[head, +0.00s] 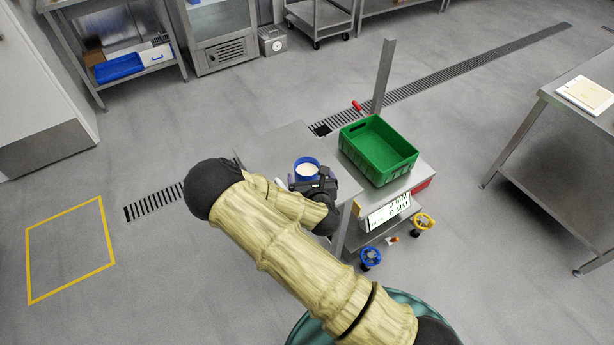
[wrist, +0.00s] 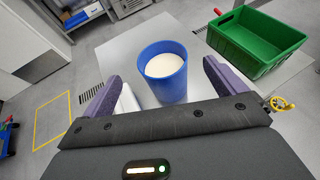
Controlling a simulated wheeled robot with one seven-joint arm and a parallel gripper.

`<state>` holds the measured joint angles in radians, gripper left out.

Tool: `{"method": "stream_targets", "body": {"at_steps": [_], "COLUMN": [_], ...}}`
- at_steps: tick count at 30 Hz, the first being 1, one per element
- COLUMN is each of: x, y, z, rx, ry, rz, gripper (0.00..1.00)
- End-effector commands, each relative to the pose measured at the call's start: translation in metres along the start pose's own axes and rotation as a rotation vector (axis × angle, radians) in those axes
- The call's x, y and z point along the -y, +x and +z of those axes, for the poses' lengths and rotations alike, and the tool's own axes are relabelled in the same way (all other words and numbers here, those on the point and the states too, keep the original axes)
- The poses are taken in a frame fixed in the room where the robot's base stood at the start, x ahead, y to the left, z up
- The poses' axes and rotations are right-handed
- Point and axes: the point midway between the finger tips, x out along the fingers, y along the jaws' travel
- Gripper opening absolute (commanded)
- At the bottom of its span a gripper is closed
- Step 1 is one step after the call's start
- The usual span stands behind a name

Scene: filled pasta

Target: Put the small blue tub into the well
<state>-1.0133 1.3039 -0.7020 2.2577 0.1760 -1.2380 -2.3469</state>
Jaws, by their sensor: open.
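The small blue tub (head: 307,161) stands upright on a grey metal surface, with pale white contents inside. In the wrist view the tub (wrist: 165,90) is ahead of my gripper (wrist: 160,76), between its two purple fingers. The fingers are spread wide, with a gap on each side of the tub, so the gripper is open and holds nothing. In the head view my gripper (head: 309,181) is at the near side of the tub and hides its lower part. I cannot make out the well in either view.
A green crate (head: 368,160) stands to the right of the tub, near a metal post (head: 384,75). A white display panel (head: 389,212) and blue and yellow handwheels are below the crate. A white object (wrist: 127,101) shows beside the left finger.

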Motion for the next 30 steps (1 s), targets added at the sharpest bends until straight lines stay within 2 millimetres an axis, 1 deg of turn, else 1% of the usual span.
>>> {"method": "stream_targets", "body": {"at_steps": [1,3,6,17,20,23,30], "x": [0.000,0.000,0.001,0.000,0.000,0.001,0.002], "y": [0.008,0.017,0.026,0.029,0.034,0.043,0.074], "z": [0.001,0.001,0.000,-0.001,-0.001,-0.002,-0.006], "rx": [0.001,0.000,0.000,0.000,0.000,0.000,0.000], "ry": [0.002,0.000,0.000,0.000,0.001,0.001,0.001], "rz": [0.001,0.000,0.000,0.000,0.001,0.000,-0.001], "gripper": [0.96,0.96,0.96,0.96,0.96,0.96,0.96]}}
